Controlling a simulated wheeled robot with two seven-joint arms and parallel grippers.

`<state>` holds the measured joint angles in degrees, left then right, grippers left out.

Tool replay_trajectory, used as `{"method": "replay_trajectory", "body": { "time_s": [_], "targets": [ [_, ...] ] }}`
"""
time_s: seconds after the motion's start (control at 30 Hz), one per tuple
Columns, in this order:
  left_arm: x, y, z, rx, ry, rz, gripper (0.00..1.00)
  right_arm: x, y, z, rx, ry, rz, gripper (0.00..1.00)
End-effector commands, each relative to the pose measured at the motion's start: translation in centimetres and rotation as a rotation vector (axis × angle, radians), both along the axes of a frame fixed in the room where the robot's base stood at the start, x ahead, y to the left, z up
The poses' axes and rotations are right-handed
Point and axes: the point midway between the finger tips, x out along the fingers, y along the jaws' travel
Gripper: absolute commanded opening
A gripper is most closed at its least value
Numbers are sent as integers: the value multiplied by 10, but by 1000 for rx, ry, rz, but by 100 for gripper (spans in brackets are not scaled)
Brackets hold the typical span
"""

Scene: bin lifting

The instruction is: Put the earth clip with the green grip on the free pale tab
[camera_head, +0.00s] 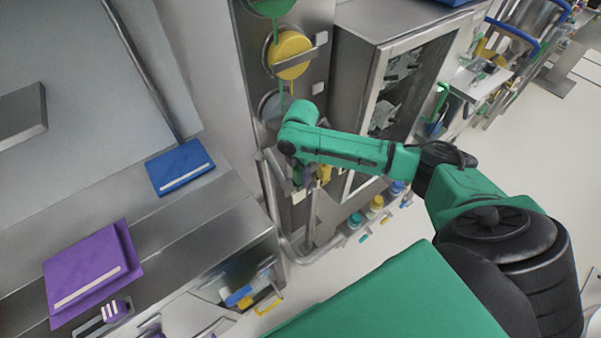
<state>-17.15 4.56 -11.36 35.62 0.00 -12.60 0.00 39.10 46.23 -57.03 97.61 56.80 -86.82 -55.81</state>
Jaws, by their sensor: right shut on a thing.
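My right gripper (299,183) is low at the front of the grey metal column, at the end of my green arm. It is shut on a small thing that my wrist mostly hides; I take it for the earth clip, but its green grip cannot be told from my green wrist. A small yellow piece (324,173) shows just right of the gripper. Small pale tabs show on the column's right side, one upper (321,38) and one lower (318,88). A pale patch (298,197) lies by the fingers; whether it is a tab is unclear. My left gripper is out of view.
A green reel (270,5), a yellow reel (290,54) and a grey reel (271,106) sit on the column. A glass-fronted cabinet (405,85) stands close on the right. Bent metal rails flank the column's foot.

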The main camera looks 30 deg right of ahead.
Motion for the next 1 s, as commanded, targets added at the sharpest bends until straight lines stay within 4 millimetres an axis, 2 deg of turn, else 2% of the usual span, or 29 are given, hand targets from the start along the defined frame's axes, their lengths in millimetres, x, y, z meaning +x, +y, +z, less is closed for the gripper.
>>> {"method": "replay_trajectory", "body": {
  "time_s": [0.17,0.6,1.0],
  "targets": [
    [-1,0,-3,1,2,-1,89,1,0,-5,0,-1,0,0],
    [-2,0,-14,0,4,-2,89,3,2,-32,0,-1,0,0],
    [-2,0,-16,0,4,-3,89,3,1,-36,0,-1,0,0]
  ]
}}
